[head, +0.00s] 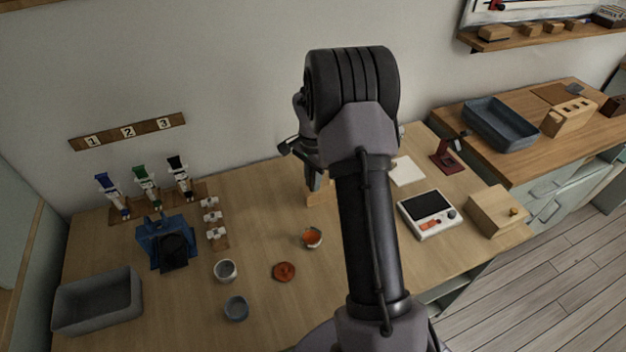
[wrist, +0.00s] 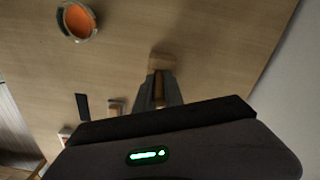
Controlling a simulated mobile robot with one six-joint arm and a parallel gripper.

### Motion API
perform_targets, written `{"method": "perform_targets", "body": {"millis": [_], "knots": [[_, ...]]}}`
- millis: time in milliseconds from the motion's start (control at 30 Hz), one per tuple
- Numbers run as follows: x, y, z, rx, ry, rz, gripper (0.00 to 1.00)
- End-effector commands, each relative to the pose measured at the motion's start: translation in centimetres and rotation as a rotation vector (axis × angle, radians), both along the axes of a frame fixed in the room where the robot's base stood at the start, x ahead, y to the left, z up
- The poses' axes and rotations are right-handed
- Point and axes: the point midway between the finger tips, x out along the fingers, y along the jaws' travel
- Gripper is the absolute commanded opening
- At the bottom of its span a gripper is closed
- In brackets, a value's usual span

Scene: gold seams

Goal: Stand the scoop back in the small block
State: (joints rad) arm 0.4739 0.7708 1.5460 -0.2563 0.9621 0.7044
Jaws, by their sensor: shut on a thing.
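My gripper (head: 316,184) points down at the back middle of the table, partly hidden by my own arm in the head view. In the wrist view its fingers (wrist: 159,84) are shut on a narrow, brownish piece, the scoop (wrist: 158,92), of which only a sliver shows between them. The small wooden block (head: 318,197) is right below the fingertips in the head view. It also shows just beyond them in the wrist view (wrist: 162,60). I cannot tell whether the scoop's lower end is in the block or above it.
A cup with orange contents (head: 312,238) stands in front of the block, with an orange-red dish (head: 284,272) nearby. A white scale (head: 429,214) and a wooden box (head: 497,211) are at the right. A blue stand (head: 166,240) and a grey bin (head: 98,302) are at the left.

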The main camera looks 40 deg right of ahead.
Motion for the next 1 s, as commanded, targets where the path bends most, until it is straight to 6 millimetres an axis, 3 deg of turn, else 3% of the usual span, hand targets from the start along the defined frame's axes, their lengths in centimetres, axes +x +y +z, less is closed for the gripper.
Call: {"method": "perform_targets", "body": {"millis": [833,867,900,967,1000], "knots": [[0.01,-0.01,-0.42,0.000,0.000,0.000,0.00],[0.01,-0.01,-0.42,0.000,0.000,0.000,0.19],[0.01,-0.01,-0.42,0.000,0.000,0.000,0.26],[0.01,-0.01,-0.42,0.000,0.000,0.000,0.38],[0.01,-0.01,-0.42,0.000,0.000,0.000,0.38]]}}
